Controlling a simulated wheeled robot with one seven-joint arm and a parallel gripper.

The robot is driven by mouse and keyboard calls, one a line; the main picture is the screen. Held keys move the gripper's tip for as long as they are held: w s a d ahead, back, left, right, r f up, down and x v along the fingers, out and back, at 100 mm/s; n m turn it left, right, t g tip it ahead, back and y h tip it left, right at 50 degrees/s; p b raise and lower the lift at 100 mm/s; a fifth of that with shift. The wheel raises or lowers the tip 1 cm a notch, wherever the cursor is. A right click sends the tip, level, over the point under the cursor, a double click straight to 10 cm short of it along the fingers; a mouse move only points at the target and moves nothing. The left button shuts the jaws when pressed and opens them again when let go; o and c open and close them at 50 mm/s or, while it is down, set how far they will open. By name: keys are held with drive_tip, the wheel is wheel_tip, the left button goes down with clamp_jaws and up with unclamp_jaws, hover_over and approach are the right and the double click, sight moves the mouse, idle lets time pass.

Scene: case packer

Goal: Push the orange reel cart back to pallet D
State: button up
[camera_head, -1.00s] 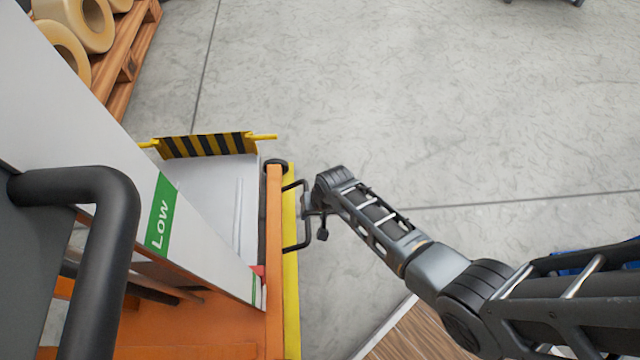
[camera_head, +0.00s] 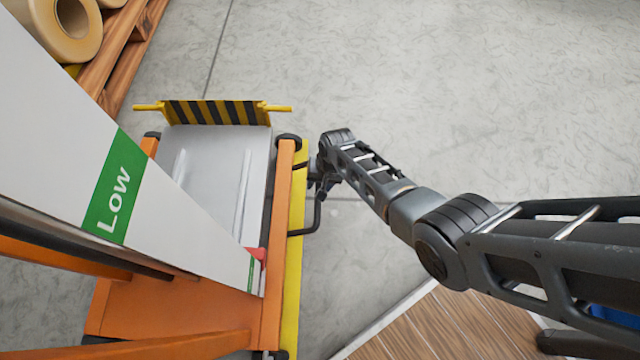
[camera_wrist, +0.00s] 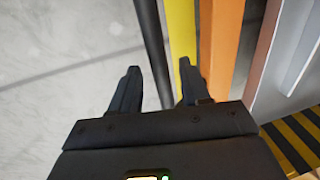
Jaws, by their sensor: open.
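The orange reel cart (camera_head: 272,215) stands at the left in the head view, with a grey deck (camera_head: 228,150) and a black-and-yellow striped flap (camera_head: 215,112) at its far end. A yellow strip (camera_head: 294,240) runs along its right side, with a black handle (camera_head: 316,215) sticking out. My gripper (camera_head: 322,182) is at this handle, partly hidden by my arm. In the wrist view my gripper (camera_wrist: 158,72) is open, and the black handle bar (camera_wrist: 151,45) appears between its fingers. The orange side (camera_wrist: 219,45) lies just right of them.
A wooden pallet (camera_head: 128,55) with cream reels (camera_head: 62,22) stands at the top left; no letter on it is readable. A white panel with a green "Low" label (camera_head: 113,195) leans across the left. Wood-look flooring (camera_head: 440,325) lies at the bottom. Grey floor right of the cart is open.

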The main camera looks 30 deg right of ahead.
drive_tip(key=shift+c, duration=0.4)
clamp_jaws()
drive_tip(key=shift+f, duration=0.1)
